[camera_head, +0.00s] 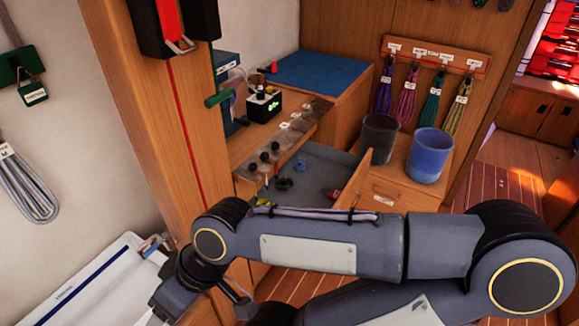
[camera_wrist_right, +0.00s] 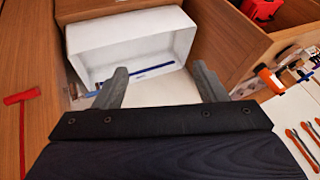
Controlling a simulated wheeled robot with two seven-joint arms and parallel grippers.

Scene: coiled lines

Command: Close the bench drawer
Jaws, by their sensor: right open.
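The bench drawer (camera_head: 311,164) is open below the bench top (camera_head: 262,142) in the head view. Its grey inside holds small dark parts, a yellow piece and a red piece. Its wooden front panel (camera_head: 353,186) stands out toward the right, partly hidden by my right arm. My right arm crosses in front of the drawer from the right, and its wrist is at the lower left, away from the drawer. In the wrist view my right gripper (camera_wrist_right: 162,86) is open and empty, its fingers in front of a white bin (camera_wrist_right: 140,45). My left gripper is not in view.
A dark pot (camera_head: 379,139) and a blue pot (camera_head: 430,155) stand right of the drawer. Coiled lines (camera_head: 433,98) hang on the wall behind. A wooden post (camera_head: 165,130) rises left of the bench. A red T-shaped tool (camera_wrist_right: 22,97) shows in the wrist view.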

